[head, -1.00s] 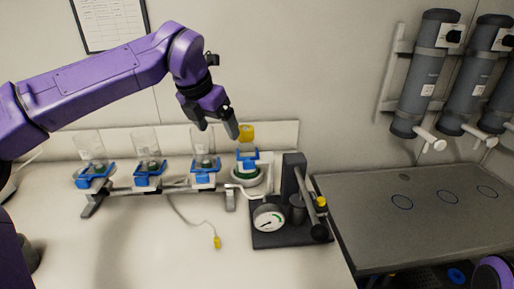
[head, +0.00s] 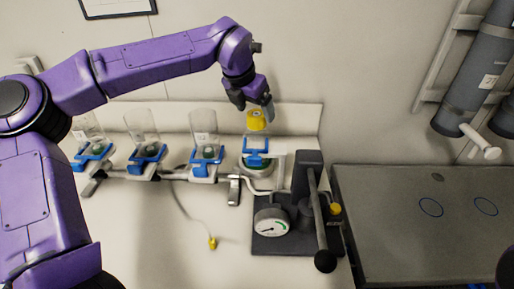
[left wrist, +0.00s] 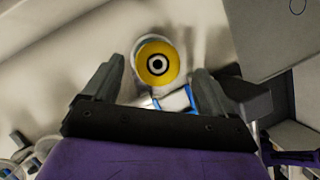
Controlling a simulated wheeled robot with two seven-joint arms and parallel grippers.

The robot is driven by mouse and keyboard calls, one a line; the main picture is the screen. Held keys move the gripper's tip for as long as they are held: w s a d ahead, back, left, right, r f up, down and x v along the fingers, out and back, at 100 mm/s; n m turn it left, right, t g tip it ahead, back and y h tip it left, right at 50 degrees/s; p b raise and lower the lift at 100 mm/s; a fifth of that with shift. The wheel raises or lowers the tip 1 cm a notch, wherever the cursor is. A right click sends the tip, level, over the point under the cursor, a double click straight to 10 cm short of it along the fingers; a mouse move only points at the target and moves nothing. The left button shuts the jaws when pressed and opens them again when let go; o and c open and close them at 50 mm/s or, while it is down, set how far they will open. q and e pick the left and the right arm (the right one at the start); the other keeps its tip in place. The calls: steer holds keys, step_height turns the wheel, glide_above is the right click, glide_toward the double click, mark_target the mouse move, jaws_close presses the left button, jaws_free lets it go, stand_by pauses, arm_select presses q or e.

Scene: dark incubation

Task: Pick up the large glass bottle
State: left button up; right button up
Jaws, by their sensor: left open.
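A bottle with a yellow cap (head: 256,120) stands at the right end of a metal rack; its clear body is hard to make out above the blue clamp (head: 256,146). My left gripper (head: 254,104) is open just above the cap, pointing down. In the left wrist view the cap (left wrist: 157,64), with a black and white ring on top, shows between the spread fingers (left wrist: 158,75). The fingers do not visibly touch it. My right gripper is not in view.
Several clear glass vessels (head: 204,125) in blue clamps stand to the left on the rack. A dark stand with a dial gauge (head: 271,222) and lever is at the right front. A grey bench (head: 400,230) lies farther right. A cable with a yellow end (head: 212,243) lies on the white worktop.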

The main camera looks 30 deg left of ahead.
mark_target(257, 115)
arm_select(q)
steer(key=x, duration=0.4)
steer(key=shift+a+p, duration=0.15)
steer(key=shift+p, duration=0.2)
steer(key=shift+r, duration=0.1)
jaws_close()
steer(key=shift+r, duration=0.15)
